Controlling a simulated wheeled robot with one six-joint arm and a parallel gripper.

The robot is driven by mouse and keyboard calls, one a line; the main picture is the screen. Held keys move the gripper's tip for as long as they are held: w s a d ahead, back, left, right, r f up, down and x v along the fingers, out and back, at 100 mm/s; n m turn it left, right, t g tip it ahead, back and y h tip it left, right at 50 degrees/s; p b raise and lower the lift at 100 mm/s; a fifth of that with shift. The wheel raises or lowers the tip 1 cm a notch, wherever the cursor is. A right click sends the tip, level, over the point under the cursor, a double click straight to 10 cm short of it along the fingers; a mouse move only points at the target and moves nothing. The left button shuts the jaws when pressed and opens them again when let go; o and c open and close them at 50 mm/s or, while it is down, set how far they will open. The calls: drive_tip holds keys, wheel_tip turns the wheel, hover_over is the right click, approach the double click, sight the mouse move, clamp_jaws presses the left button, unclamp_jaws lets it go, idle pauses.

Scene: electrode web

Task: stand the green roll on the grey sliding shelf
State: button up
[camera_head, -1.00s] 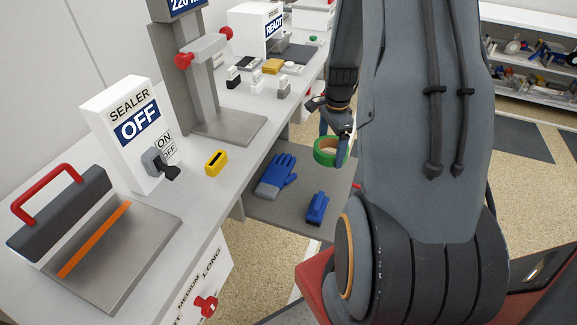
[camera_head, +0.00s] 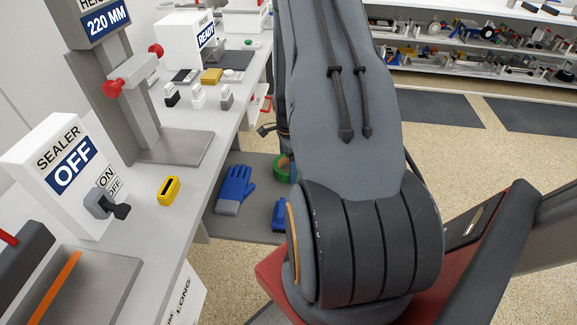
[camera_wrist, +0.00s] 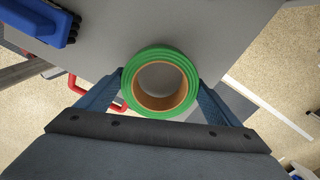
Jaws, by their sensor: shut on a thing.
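The green roll (camera_wrist: 160,53), a ring of green tape with a brown core, is held between the two fingers of my gripper (camera_wrist: 160,88) in the wrist view. Its open hole faces the wrist camera. In the head view only a part of the green roll (camera_head: 281,168) shows, as my arm covers the rest and most of the gripper. The grey sliding shelf (camera_head: 258,219) sticks out below the bench top. In the wrist view the grey shelf (camera_wrist: 205,30) lies behind the roll; I cannot tell whether the roll touches it.
A blue glove (camera_head: 235,188) and a blue brush-like tool (camera_head: 280,214) lie on the shelf; the blue tool (camera_wrist: 42,20) also shows at the wrist view's top left. A red handle (camera_wrist: 95,98) is near the left finger. Above the shelf is the bench top (camera_head: 150,235).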

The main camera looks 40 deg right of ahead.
drive_tip(key=shift+f, duration=0.6)
drive_tip(key=shift+f, duration=0.15)
drive_tip(key=o, duration=1)
wheel_tip(320, 180, up, 12)
drive_tip(key=b, duration=0.3)
drive_tip(key=a+r+n, duration=0.4)
drive_tip(key=a+n, duration=0.1)
drive_tip(key=a, duration=0.3)
drive_tip(key=a+r+n, duration=0.4)
drive_tip(key=a+n, duration=0.1)
drive_tip(key=a, duration=0.2)
drive_tip(key=s+a+r+n, duration=0.4)
drive_tip(key=s+a+n, duration=0.5)
drive_tip(key=a+n, duration=0.4)
drive_tip(key=shift+s+a+r+n+t, duration=0.15)
drive_tip(key=shift+a+n+t, duration=0.2)
drive_tip(key=shift+a, duration=0.4)
